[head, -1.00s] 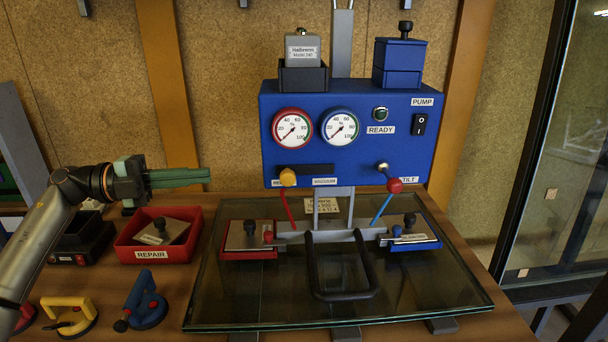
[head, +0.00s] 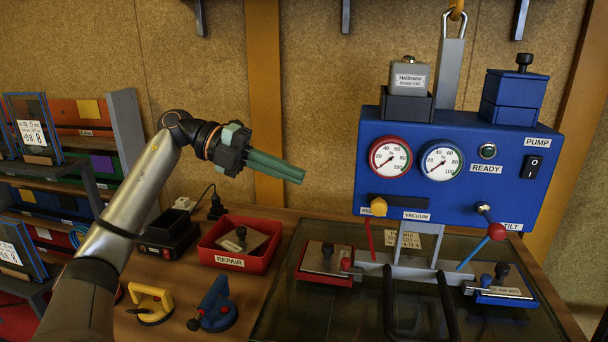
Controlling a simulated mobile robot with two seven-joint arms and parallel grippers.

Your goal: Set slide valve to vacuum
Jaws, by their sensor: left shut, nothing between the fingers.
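The blue pump unit (head: 452,160) hangs at the right in the head view. On its lower front a dark slot carries the slide valve's yellow knob (head: 379,200). The knob sits at the slot's left end, above a partly hidden label starting "RE". The VACUUM label (head: 416,216) is to its right, below the slot. My left gripper (head: 302,177) has green fingers, shut and empty. It is in the air left of the pump unit, apart from the knob, with its fingers pointing right and slightly down. My right gripper is not in view.
A red-knobbed TILT lever (head: 495,231) is at the unit's lower right. Below is a glass pane (head: 300,310) with red and blue suction pads and a black handle. A red REPAIR box (head: 235,262) and hand suction cups (head: 213,305) stand on the bench at left.

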